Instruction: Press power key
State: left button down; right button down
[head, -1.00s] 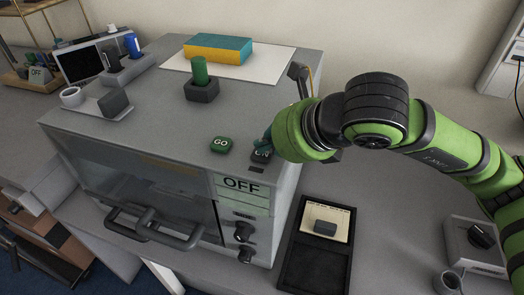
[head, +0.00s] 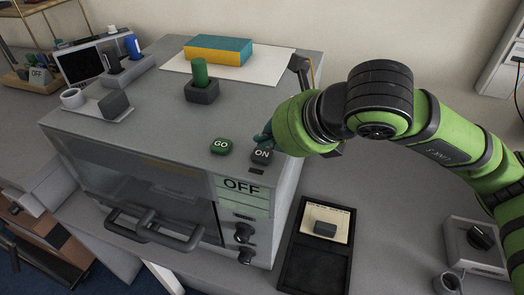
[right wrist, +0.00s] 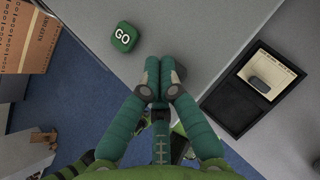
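The machine's front panel (head: 241,187) reads OFF. My right gripper (head: 264,138) is just behind the ON key; whether it touches the key I cannot tell. In the right wrist view the teal fingers (right wrist: 160,68) are together and hold nothing visible. They hide most of what lies beneath their tips. My left gripper is not in view.
A green cylinder in a dark holder (head: 202,92) stands farther back. A black tray (head: 316,262) lies right of the machine.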

aim_at(267, 155)
jog(key=shift+r+p, duration=1)
jog(key=shift+r, duration=1.55)
